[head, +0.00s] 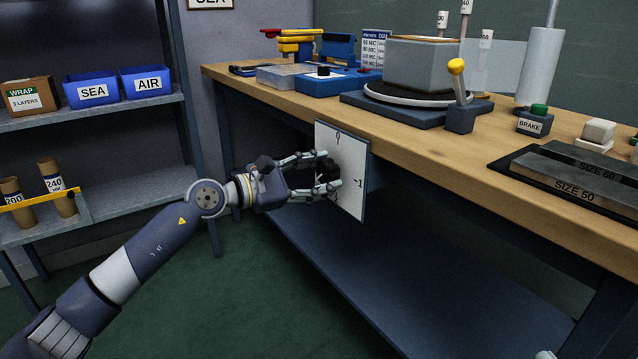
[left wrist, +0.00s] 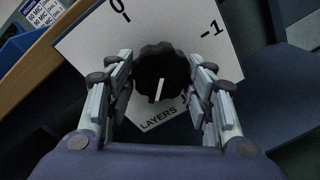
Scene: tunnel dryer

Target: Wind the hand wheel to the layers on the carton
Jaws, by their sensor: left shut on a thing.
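The hand wheel is a black scalloped knob (left wrist: 160,72) on a white dial plate (head: 351,170) at the bench's front edge. The plate carries 0, -1 and the word LAYERS (left wrist: 159,121). The knob has a white line and a small red mark; I cannot tell which number it points to. My left gripper (head: 328,176) is shut on the knob, its fingers on either side of it, as the left wrist view also shows (left wrist: 163,88). The fingers hide part of the dial. The carton (head: 32,96) on the left shelf reads WRAP, 3 LAYERS.
Blue bins marked SEA (head: 92,90) and AIR (head: 146,83) stand beside the carton. The wooden bench top (head: 460,150) holds a turntable with a grey box (head: 424,66), a yellow-knobbed lever (head: 458,97) and a BRAKE button box (head: 534,123). A dark lower shelf (head: 400,270) lies under the bench.

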